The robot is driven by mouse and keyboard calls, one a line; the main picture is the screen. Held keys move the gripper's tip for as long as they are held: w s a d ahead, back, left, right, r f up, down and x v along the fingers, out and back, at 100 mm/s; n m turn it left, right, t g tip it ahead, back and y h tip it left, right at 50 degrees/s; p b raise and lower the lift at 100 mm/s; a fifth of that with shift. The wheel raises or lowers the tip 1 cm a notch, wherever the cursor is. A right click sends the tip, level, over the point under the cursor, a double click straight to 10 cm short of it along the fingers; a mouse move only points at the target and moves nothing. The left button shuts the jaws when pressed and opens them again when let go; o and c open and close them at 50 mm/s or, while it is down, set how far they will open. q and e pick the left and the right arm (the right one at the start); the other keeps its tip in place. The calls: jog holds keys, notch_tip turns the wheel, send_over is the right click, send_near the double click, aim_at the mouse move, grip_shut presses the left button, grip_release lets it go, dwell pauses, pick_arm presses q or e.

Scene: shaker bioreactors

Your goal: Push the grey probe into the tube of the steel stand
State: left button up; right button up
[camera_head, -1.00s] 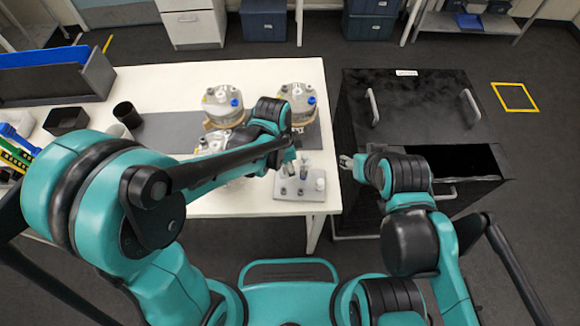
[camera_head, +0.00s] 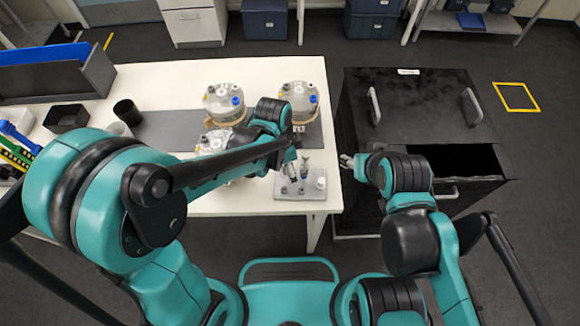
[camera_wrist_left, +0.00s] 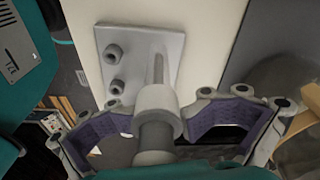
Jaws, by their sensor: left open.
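The steel stand (camera_head: 284,192) lies near the front right corner of the white table. In the left wrist view its plate (camera_wrist_left: 172,42) shows with two short round sockets at its left. The grey probe (camera_wrist_left: 157,100) has a wide light-grey collar, a darker section near the camera and a thin rod toward the plate. I cannot tell how far it sits in the tube. My left gripper (camera_head: 291,171) is over the stand. In the left wrist view its purple-padded fingers (camera_wrist_left: 160,100) are spread either side of the probe. My right gripper (camera_head: 347,161) hovers right of the table; its opening is unclear.
Bioreactor vessels (camera_head: 224,101) (camera_head: 299,98) stand behind my left gripper. A black cabinet (camera_head: 420,95) with an open top drawer stands right of the table. A black cup (camera_head: 127,112) and a black box (camera_head: 66,119) are at the left.

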pick_arm(q)
jog(key=shift+f, duration=0.15)
jog(key=shift+w+r, duration=0.1)
jog(key=shift+r, duration=0.45)
jog(key=r, duration=0.3)
jog(key=a+r, duration=0.1)
jog(key=r, duration=0.7)
jog(key=shift+a, duration=0.35)
jog(key=shift+s, duration=0.25)
